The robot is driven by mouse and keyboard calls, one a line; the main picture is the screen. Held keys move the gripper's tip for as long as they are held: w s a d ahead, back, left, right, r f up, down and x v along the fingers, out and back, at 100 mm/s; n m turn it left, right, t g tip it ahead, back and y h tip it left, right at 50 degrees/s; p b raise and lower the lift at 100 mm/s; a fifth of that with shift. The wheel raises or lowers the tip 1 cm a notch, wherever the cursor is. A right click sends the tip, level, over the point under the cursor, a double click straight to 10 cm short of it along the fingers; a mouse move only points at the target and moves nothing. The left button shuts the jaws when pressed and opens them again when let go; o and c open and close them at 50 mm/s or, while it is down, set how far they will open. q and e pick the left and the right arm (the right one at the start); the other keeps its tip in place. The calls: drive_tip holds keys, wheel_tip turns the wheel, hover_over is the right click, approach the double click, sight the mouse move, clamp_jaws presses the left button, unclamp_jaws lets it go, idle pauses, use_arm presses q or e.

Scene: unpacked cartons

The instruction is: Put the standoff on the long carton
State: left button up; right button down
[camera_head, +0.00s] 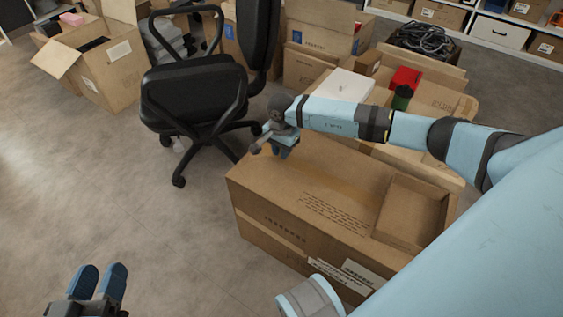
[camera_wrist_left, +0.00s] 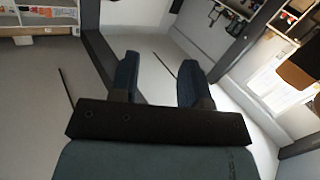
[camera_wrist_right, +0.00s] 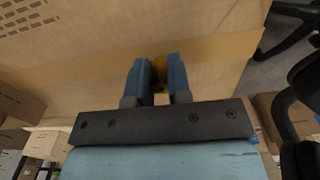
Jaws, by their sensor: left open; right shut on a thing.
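The long carton (camera_head: 290,205) is a large closed brown box in the middle of the head view, with printed text and a tape strip on top. My right gripper (camera_wrist_right: 160,62) is over the far left end of its top. It is shut on the standoff (camera_wrist_right: 159,72), a small brass-coloured piece mostly hidden between the blue fingers. The carton top (camera_wrist_right: 110,45) fills the space beyond the fingertips; I cannot tell whether the standoff touches it. In the head view my right wrist hides the standoff. My left gripper (camera_head: 101,273) is open and empty, low at the left.
A shallow open box (camera_head: 410,212) sits at the right end of the carton top. A black office chair (camera_head: 195,90) stands close behind the carton's left end. More cartons (camera_head: 440,95) stand behind, one with a red item (camera_head: 405,78). The floor at left is clear.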

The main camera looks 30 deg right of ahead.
sight(281, 166)
wheel_tip(281, 166, down, 4)
drive_tip(key=shift+r+b, duration=0.2)
drive_tip(key=shift+b, duration=0.5)
drive_tip(key=shift+f, duration=0.4)
use_arm(q)
drive_tip(key=shift+w+a+r+m+t, duration=0.25)
drive_tip(key=shift+w+m+t, duration=0.25)
use_arm(e)
drive_tip(key=shift+r, duration=0.1)
drive_tip(key=c, duration=1.1)
unclamp_jaws()
use_arm(q)
drive_tip(key=shift+f, duration=0.1)
use_arm(e)
drive_tip(key=shift+o, duration=0.2)
